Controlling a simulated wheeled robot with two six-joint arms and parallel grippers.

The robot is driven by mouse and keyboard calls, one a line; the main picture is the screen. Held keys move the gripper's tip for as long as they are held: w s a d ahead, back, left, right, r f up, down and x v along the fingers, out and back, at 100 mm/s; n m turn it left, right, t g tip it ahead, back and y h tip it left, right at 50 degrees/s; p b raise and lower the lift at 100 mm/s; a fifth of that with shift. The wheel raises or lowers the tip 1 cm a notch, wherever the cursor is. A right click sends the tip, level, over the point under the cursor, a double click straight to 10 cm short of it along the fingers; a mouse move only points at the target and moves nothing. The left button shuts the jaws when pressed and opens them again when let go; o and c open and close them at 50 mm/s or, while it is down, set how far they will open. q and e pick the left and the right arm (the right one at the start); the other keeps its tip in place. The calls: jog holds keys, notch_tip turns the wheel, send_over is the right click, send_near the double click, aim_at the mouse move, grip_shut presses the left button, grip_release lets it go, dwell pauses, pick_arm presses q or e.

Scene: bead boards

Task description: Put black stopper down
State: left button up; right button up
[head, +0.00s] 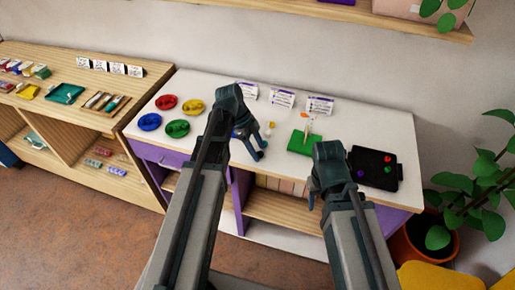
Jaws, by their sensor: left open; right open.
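I cannot make out a black stopper; it may be hidden by my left gripper or too small to tell. My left gripper (259,150) is open above the middle of the white table, left of a green board (303,143). The board has a pale upright piece (308,127) on it. My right gripper (316,193) is open near the table's front edge, between the green board and a black tray (375,168). The tray holds red, green and purple pieces.
Red (166,102), yellow (193,107), blue (149,122) and green (177,128) round dishes stand at the table's left. Label cards (320,104) stand at the back. A wooden shelf unit (60,112) adjoins on the left; a potted plant (480,180) stands at right.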

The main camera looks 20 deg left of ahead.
pick_arm(q)
jog(key=p+v, duration=1.1)
jog(key=v, duration=0.1)
jog(key=s+d+f+n+y, duration=0.1)
jog(key=s+d+n+y, duration=0.5)
jog(key=s+d+n, duration=0.8)
jog(key=shift+s+d+f+n+b, duration=0.3)
jog(key=shift+d+f+b, duration=0.05)
jog(key=shift+d, duration=0.7)
